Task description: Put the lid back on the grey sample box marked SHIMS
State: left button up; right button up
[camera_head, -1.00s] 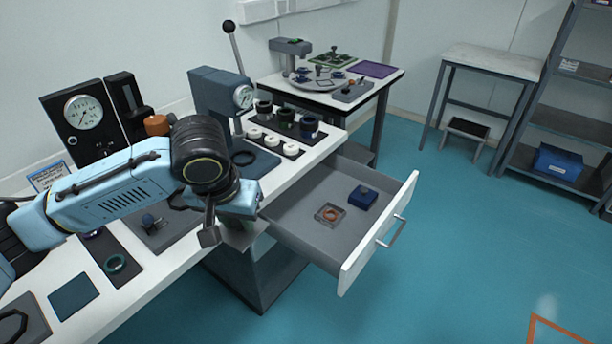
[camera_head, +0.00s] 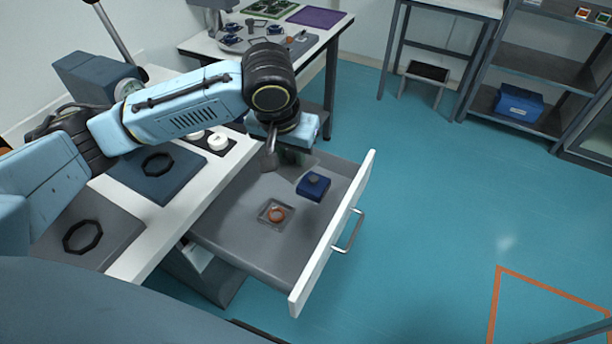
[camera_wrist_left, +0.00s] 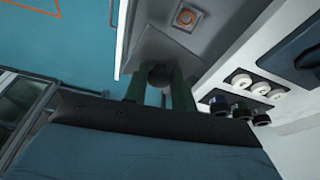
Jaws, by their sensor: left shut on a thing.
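My left gripper (camera_head: 293,155) hangs over the back part of the open drawer. In the left wrist view its green fingers (camera_wrist_left: 159,80) are shut on a dark round knob (camera_wrist_left: 158,75). A flat grey plate, which looks like the lid (camera_wrist_left: 150,48), shows beyond the knob; part of it is hidden. A small square grey, clear-looking box (camera_head: 276,214) with an orange ring inside sits uncovered on the drawer floor; it also shows in the left wrist view (camera_wrist_left: 187,17). I cannot read a SHIMS mark on it. My right gripper is not in view.
A blue box (camera_head: 313,186) with a knob on top stands beside the grey box in the drawer (camera_head: 240,235). The drawer's white front (camera_head: 330,240) has a handle. The white bench (camera_head: 190,205) runs along the left. The front of the drawer floor is clear.

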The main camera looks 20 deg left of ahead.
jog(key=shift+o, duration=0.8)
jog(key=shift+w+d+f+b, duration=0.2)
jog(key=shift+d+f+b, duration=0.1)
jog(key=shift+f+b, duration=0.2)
pick_arm(q)
jog(key=w+a+f+n+b, duration=0.1)
jog(key=a+f, duration=0.1)
jog(key=f, duration=0.6)
jog(key=w+a+f+b, duration=0.1)
jog(key=a+f+b, duration=0.1)
jog(key=f, duration=0.6)
jog(key=w+a+f+n+b, duration=0.1)
jog(key=a+f, duration=0.3)
jog(key=f, duration=0.4)
jog(key=shift+w+n+y+b, duration=0.3)
jog(key=shift+w+b, duration=0.2)
jog(key=shift+b, duration=0.05)
jog(key=shift+f+b, duration=0.9)
jog(key=shift+b, duration=0.05)
jog(key=shift+f, duration=0.7)
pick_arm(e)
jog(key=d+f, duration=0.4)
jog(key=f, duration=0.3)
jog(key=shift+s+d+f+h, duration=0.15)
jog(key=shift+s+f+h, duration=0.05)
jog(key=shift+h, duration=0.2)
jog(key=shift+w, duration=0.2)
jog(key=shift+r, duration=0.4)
